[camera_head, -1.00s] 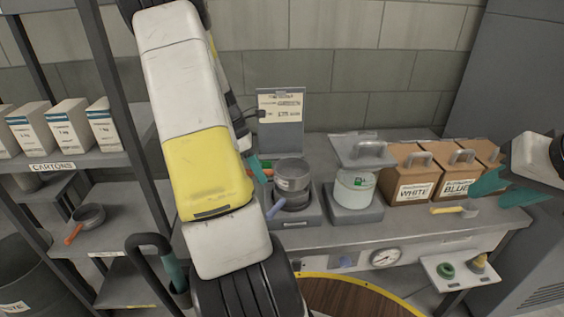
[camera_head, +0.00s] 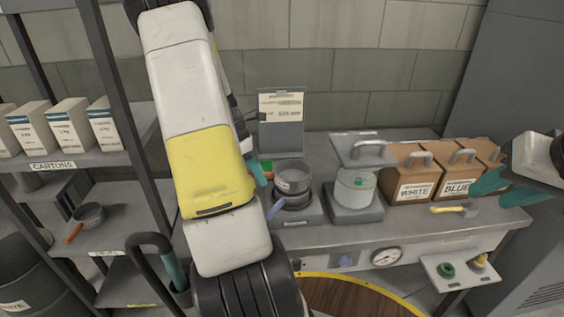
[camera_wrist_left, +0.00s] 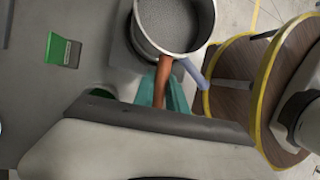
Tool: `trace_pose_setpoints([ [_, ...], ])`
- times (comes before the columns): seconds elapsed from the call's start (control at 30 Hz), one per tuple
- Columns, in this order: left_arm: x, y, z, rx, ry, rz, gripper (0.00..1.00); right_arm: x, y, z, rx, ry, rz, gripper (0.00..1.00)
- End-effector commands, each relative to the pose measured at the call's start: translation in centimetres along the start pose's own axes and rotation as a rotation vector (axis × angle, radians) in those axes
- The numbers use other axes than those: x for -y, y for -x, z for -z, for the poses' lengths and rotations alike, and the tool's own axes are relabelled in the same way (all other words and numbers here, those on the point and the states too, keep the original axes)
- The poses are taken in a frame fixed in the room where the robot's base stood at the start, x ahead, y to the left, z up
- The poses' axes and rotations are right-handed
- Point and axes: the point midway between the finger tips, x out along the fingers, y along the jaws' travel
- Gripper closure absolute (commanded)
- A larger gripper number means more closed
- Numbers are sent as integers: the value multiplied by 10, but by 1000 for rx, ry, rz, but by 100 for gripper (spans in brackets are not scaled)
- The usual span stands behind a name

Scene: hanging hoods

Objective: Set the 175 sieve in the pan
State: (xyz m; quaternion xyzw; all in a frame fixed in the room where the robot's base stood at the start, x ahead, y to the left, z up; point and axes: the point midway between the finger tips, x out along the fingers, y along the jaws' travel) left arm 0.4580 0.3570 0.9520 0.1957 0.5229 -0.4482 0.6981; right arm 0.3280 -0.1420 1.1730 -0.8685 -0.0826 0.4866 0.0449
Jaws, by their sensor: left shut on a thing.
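A grey round sieve (camera_head: 291,180) with an orange-brown handle is over the blue-handled pan (camera_head: 293,203) on the left square base. I cannot tell whether it touches the pan. My left gripper (camera_head: 259,173), teal-fingered, is mostly hidden behind my arm. In the left wrist view its fingers (camera_wrist_left: 170,95) are shut on the sieve's handle. The sieve (camera_wrist_left: 178,22) covers the pan there, leaving the blue handle (camera_wrist_left: 192,73) in sight. No size mark is readable on the sieve. My right gripper (camera_head: 508,186) is open and empty at the right.
A similar orange-handled vessel (camera_head: 89,214) stands on the left shelf. Right of the pan, a grey handled plate (camera_head: 363,150) is above a pale container (camera_head: 355,190). Brown boxes (camera_head: 413,190) and a yellow-handled tool (camera_head: 447,209) are further right. A card stand (camera_head: 281,119) is behind.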

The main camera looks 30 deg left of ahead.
Motion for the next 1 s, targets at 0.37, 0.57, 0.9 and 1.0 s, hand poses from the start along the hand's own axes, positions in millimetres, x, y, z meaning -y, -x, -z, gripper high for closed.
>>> trace_pose_setpoints([
  [0.37,-3,-12,4,1,1,0,100,0,0,0,0,0,0,64],
  [0.57,-4,-18,7,0,0,0,100,0,0,0,0,0,0,64],
  [0.9,-4,-18,7,0,0,-1,58,0,0,0,0,0,0,64],
  [1.0,-4,-18,8,0,0,-1,58,0,0,0,0,0,0,64],
])
